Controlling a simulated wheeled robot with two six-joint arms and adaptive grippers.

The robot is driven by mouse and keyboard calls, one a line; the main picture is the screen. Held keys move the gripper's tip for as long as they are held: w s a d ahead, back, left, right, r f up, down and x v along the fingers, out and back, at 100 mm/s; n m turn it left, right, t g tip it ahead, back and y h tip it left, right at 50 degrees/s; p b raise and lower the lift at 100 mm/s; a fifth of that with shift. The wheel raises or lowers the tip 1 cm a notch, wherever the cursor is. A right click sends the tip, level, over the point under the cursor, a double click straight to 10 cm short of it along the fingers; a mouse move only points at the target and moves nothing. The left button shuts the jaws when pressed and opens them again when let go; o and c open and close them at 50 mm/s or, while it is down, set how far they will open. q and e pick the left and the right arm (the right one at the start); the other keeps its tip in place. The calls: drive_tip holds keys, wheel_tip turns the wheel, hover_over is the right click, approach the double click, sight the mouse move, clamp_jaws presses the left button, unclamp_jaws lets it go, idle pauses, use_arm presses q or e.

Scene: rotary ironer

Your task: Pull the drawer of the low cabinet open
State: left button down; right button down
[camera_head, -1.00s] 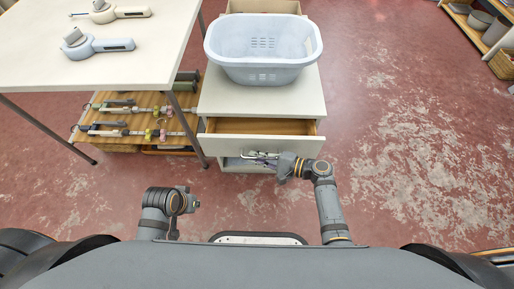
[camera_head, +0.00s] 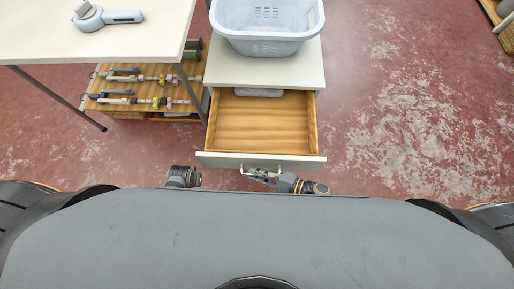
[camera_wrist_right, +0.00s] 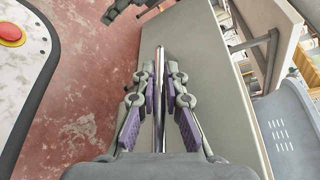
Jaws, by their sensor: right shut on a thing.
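The low cabinet (camera_head: 265,70) stands ahead, and its drawer (camera_head: 262,120) is pulled far out, showing a bare wooden bottom. The pale drawer front (camera_head: 225,158) faces me and also fills the middle of the right wrist view (camera_wrist_right: 212,75). My right gripper (camera_head: 261,174) is at the front's metal handle (camera_wrist_right: 159,75). In the right wrist view its purple-padded fingers (camera_wrist_right: 160,108) stand on both sides of the bar, shut on it. My left arm's end (camera_head: 184,177) is low at left; its fingers are not clear.
A light blue basket (camera_head: 268,42) stands on the cabinet top. A white table (camera_head: 90,35) is at left, with a wooden shelf (camera_head: 125,98) of tools below it. A grey item (camera_head: 258,92) lies at the drawer's back. Open red floor (camera_head: 410,110) lies to the right.

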drive_tip(key=shift+s, duration=0.25)
drive_tip(key=c, duration=1.7)
unclamp_jaws()
drive_tip(key=shift+d, duration=0.1)
drive_tip(key=v, duration=1.2)
